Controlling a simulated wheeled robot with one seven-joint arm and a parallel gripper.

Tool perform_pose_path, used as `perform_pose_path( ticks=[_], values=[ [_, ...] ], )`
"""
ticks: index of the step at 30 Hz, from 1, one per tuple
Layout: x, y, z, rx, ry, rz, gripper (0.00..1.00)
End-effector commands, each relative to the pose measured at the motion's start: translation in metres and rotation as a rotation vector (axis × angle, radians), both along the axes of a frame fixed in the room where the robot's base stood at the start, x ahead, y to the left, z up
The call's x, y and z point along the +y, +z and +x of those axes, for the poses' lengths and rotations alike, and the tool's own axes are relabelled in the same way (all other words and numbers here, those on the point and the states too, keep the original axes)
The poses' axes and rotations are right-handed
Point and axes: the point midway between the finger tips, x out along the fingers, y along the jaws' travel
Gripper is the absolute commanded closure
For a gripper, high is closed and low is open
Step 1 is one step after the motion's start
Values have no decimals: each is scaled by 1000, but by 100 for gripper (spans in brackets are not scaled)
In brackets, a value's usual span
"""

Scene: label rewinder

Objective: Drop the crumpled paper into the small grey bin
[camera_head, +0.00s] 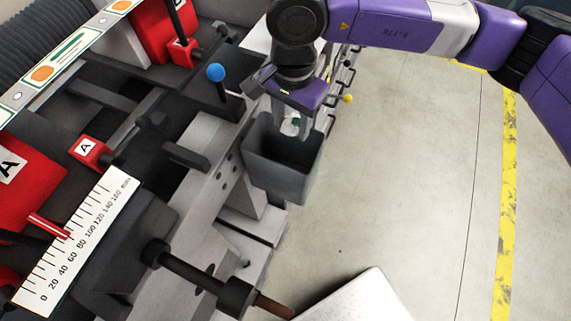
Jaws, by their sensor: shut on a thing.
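The small grey bin (282,175) hangs at the right side of the machine, its open top facing up. My gripper (293,122) points down over the bin's mouth, and its fingertips overlap the opening in the picture. It is shut on a small whitish piece with a bit of green, which looks like the crumpled paper (296,121). The fingers hide part of the paper. I cannot tell whether the paper is just above the rim or slightly below it.
A blue-knobbed lever (216,73) stands left of my gripper. A yellow knob (347,98) and hooks lie to its right. A white scale (80,240) and red blocks sit on the machine. The floor (400,190) at right is clear, with a yellow line (507,200).

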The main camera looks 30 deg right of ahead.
Motion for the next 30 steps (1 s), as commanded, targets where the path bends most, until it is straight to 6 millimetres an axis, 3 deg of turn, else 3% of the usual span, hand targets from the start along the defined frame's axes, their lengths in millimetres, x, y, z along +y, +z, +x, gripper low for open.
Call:
perform_pose_path(
  ticks=[8, 9, 12, 23, 30],
  values=[
    [0, -2, 0, -1, 0, 0, 91],
    [0, -2, 0, -1, 0, 0, 46],
    [0, -2, 0, 0, 0, -1, 29],
    [0, 2, 1, -1, 0, 0, 29],
    [-1, 35, 1, -5, 0, -4, 29]
  ],
)
